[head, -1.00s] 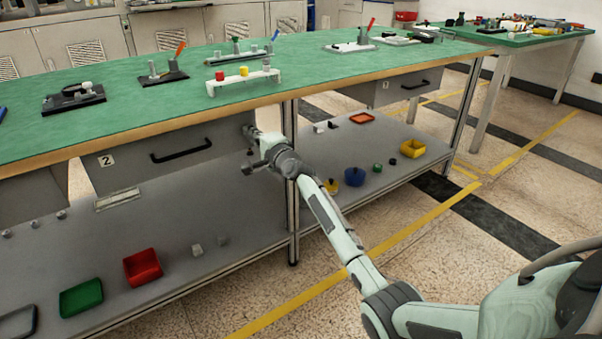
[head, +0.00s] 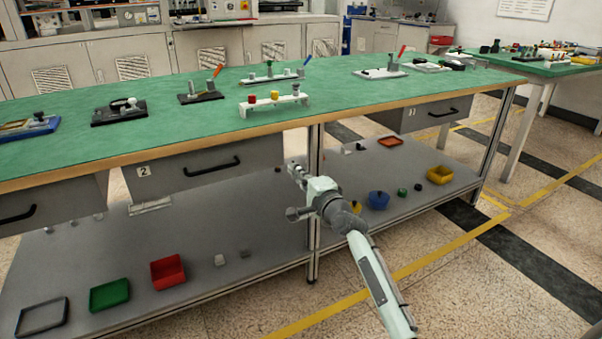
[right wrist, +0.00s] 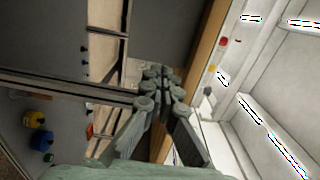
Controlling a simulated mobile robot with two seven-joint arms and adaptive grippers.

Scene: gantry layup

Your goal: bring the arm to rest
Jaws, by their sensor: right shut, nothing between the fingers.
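My right arm reaches in from the bottom of the head view toward the front of the green-topped bench (head: 330,100). Its gripper (head: 294,166) is shut and empty, in front of the bench below the top's edge, close to a metal leg in the picture. In the right wrist view the gripper's grey fingers (right wrist: 158,76) come together with nothing between them. The bench's wooden edge (right wrist: 201,62) runs behind them there. I cannot tell the exact gap between gripper and bench. My left gripper is not in view.
Drawer 2 (head: 190,167) hangs under the bench, left of the gripper. Fixtures stand on the top. The floor in front (head: 480,275) is clear.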

